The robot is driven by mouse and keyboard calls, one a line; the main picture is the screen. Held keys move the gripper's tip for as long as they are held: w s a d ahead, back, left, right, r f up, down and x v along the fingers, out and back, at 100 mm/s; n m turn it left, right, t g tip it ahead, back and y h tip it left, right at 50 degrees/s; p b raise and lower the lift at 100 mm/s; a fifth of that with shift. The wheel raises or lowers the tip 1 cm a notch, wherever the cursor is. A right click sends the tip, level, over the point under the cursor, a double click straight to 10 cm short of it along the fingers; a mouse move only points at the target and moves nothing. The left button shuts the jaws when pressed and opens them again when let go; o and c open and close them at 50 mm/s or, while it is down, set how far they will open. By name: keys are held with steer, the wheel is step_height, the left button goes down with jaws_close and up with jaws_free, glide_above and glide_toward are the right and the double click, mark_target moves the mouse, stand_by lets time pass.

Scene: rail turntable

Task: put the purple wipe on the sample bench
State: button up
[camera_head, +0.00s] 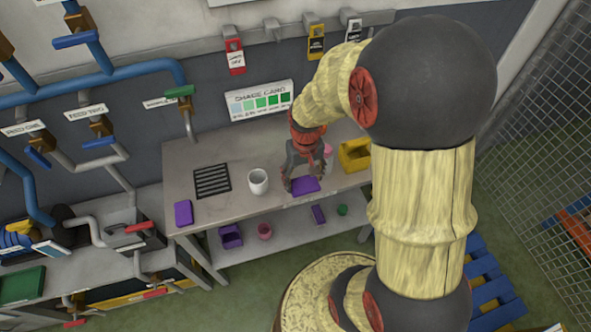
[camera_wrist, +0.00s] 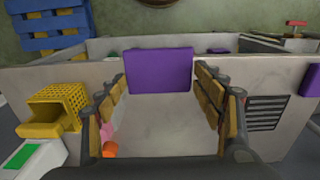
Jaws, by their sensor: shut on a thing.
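A flat purple wipe (camera_head: 304,186) is at the front part of the grey sample bench (camera_head: 215,168), between the white cup and the yellow bin. In the wrist view the wipe (camera_wrist: 160,70) spans the gap between the fingertips. My gripper (camera_head: 305,181) points down over the bench and is shut on this wipe, also in the wrist view (camera_wrist: 159,78). I cannot tell whether the wipe touches the bench top. A second flat purple piece (camera_head: 183,213) lies at the bench's left front corner; part of it shows at the wrist view's right edge (camera_wrist: 310,80).
A white cup (camera_head: 258,182) and a dark grille (camera_head: 212,180) stand left of my gripper. A yellow bin (camera_head: 355,155) is to the right, with a pink item (camera_head: 328,150) close beside the gripper. The lower shelf holds a purple bin (camera_head: 231,236) and a pink cup (camera_head: 264,231).

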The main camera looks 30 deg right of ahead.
steer(key=w+f, duration=0.2)
steer(key=w, duration=0.1)
steer(key=w+d+f, duration=0.1)
steer(key=w+f, duration=0.2)
steer(key=w+d+f+b, duration=0.1)
steer(key=w+f, duration=0.1)
steer(key=w, duration=0.2)
steer(key=shift+f, duration=0.4)
steer(key=shift+w+d+f, duration=0.1)
steer(key=shift+w+f, duration=0.2)
steer(key=shift+f, duration=0.15)
step_height(320, 180, down, 3)
steer(key=shift+r+b, duration=0.1)
steer(key=shift+b, duration=0.35)
steer(key=o, duration=0.9)
steer(key=shift+o, duration=0.7)
